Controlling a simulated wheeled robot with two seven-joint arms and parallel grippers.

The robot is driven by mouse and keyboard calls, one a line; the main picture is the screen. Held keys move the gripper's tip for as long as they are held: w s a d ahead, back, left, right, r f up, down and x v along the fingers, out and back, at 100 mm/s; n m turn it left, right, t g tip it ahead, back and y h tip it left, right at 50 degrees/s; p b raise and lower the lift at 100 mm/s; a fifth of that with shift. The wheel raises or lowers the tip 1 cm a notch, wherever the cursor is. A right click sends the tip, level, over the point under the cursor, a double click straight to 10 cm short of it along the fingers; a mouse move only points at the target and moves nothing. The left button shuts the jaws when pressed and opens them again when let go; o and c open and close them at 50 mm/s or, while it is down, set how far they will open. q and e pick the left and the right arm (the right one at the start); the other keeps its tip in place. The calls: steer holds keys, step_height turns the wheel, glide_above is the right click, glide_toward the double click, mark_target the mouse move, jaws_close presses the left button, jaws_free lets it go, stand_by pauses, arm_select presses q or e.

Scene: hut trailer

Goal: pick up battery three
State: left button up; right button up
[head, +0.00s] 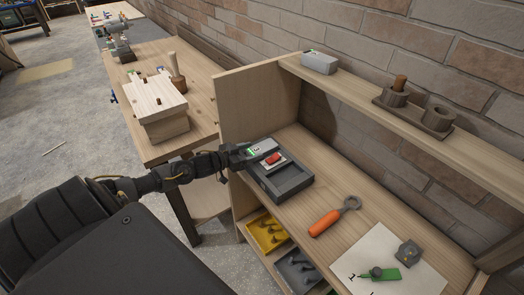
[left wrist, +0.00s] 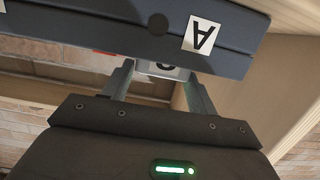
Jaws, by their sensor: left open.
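A dark grey tray (head: 290,181) sits on the workbench at its left end; it shows in the left wrist view (left wrist: 100,22) with a white tag marked A. A red piece (head: 273,158) lies on a pale patch in the tray. My left gripper (head: 264,148) is at the tray's far left side, open. In the left wrist view its fingers (left wrist: 163,72) stand apart, with a white face bearing a partly hidden dark mark (left wrist: 172,72) between their tips. I cannot tell whether this is battery three, or whether the fingers touch it. My right gripper is not in view.
An orange-handled tool (head: 325,222) lies right of the tray. A white sheet (head: 380,255) carries small parts at the front right. An upper shelf (head: 350,85) holds a grey box (head: 320,62) and a dark holder (head: 413,112). A wooden side panel (head: 250,100) stands behind the gripper.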

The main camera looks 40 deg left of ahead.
mark_target(259, 148)
arm_select(q)
steer(key=p+x, duration=0.1)
steer(key=x, duration=0.3)
steer(key=shift+w+f, duration=0.15)
steer(key=c, duration=0.8)
steer(key=shift+r+b, duration=0.45)
steer(key=shift+r, duration=0.15)
steer(key=s+d+r+b, duration=0.1)
steer(key=s+r, duration=0.3)
steer(key=s+d+r+b, duration=0.1)
steer(key=s+d+r, duration=0.1)
steer(key=s+r, duration=0.2)
steer(key=s+d+r, duration=0.2)
steer(key=s+r, duration=0.2)
steer(key=s, duration=0.1)
steer(key=shift+d+b, duration=0.15)
steer(key=shift+b, duration=0.25)
